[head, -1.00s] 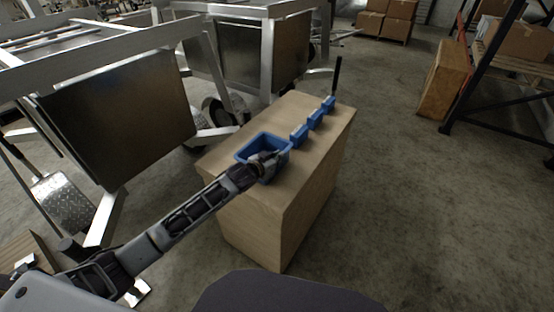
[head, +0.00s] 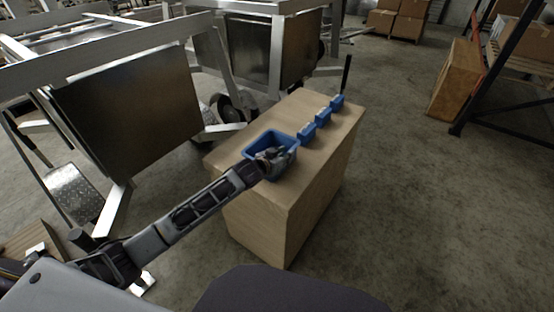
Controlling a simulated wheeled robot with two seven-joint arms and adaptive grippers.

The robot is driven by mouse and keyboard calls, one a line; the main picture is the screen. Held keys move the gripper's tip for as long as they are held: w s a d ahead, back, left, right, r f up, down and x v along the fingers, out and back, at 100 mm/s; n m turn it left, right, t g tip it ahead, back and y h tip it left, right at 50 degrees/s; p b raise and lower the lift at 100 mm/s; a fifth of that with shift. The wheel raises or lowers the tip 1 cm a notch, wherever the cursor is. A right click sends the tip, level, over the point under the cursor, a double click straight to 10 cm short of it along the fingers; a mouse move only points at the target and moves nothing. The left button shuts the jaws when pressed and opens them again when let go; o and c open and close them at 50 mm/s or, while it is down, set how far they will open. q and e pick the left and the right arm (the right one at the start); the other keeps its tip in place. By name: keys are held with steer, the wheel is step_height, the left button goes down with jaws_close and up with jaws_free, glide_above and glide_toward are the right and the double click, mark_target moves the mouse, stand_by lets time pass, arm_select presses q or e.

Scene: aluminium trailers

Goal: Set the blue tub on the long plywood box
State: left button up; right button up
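The blue tub (head: 258,141) is an open, upright container at the near left part of the plywood box's top (head: 287,178). It appears to rest there, though its underside is hidden. My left gripper (head: 273,158) reaches in from the lower left and is at the tub's near right rim, with its fingers over the rim and inside the opening. The fingers are small and overlap the rim, so I cannot tell whether they grip it. My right gripper is not in view.
Three small blue bins (head: 322,117) stand in a row along the box top behind the tub. A dark upright post (head: 346,73) rises by the far corner. Aluminium trailers (head: 130,110) stand at left; a rack (head: 490,70) is at right. Floor right of the box is clear.

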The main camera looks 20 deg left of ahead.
arm_select(q)
steer(key=shift+s+a+r, duration=0.2)
steer(key=shift+s+r, duration=0.05)
steer(key=shift+s, duration=0.35)
steer(key=shift+p+v, duration=0.3)
steer(key=shift+v, duration=1.25)
steer(key=v, duration=0.7)
steer(key=shift+s+p, duration=0.25)
steer(key=shift+p, duration=0.1)
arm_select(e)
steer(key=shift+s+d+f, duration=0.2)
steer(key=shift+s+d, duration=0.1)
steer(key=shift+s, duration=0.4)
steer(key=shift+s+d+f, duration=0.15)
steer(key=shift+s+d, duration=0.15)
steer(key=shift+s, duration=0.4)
